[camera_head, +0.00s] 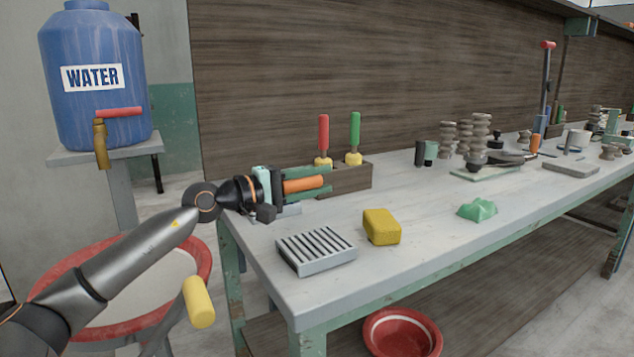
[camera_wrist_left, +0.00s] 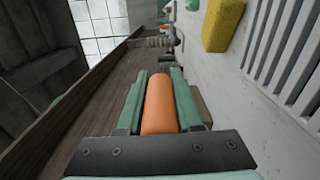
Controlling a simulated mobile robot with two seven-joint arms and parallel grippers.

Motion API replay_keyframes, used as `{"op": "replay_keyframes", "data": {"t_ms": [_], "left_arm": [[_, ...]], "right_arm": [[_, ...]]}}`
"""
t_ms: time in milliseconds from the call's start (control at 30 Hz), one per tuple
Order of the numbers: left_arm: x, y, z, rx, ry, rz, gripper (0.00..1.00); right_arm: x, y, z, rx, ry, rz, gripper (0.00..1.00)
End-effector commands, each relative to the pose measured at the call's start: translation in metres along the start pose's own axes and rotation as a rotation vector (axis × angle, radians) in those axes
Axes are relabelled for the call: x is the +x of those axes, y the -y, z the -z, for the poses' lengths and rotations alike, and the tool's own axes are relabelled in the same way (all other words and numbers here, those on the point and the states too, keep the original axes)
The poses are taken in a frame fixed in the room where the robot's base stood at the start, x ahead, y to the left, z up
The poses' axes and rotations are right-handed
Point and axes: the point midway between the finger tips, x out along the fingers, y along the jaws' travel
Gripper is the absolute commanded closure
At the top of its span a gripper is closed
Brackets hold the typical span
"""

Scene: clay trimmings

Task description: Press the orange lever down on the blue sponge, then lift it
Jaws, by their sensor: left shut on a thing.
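My left gripper (camera_head: 328,180) is shut on an orange cylindrical handle (camera_head: 303,184), held near level above the table's near left corner. In the left wrist view the orange handle (camera_wrist_left: 160,105) lies lengthwise between the two green fingers of my left gripper (camera_wrist_left: 158,80). What the handle joins to is hidden. I see no blue sponge; a yellow sponge-like block (camera_head: 381,227) lies on the table and shows in the left wrist view (camera_wrist_left: 222,24). A smaller orange handle (camera_head: 535,144) stands far back on the bench. My right gripper is out of view.
A wooden box (camera_head: 350,180) with red-handled and green-handled tools stands just behind the gripper. A slatted grey tray (camera_head: 316,250) lies in front, and a green lump (camera_head: 477,209) to the right. A blue water barrel (camera_head: 96,75) stands left.

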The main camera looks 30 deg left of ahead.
Motion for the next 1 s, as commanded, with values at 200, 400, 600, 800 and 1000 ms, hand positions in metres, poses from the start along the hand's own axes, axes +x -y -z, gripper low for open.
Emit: {"op": "replay_keyframes", "data": {"t_ms": [200,400,600,800,1000], "left_arm": [[-0.0003,0.0041,0.0009,0.015,-0.002,0.000,1.00],[-0.0002,0.0045,0.0009,0.019,-0.002,0.000,1.00],[-0.0002,0.0045,0.0009,0.020,-0.003,0.000,1.00],[-0.0002,0.0047,0.0008,0.019,-0.002,0.000,0.52],[-0.0001,0.0046,0.0004,0.019,-0.001,0.000,0.36]], "right_arm": [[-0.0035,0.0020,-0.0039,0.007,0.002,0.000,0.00],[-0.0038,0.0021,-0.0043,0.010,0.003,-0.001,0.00],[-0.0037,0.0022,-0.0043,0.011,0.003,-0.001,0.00],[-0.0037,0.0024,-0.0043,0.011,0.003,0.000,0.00],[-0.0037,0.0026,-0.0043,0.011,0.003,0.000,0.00]]}}
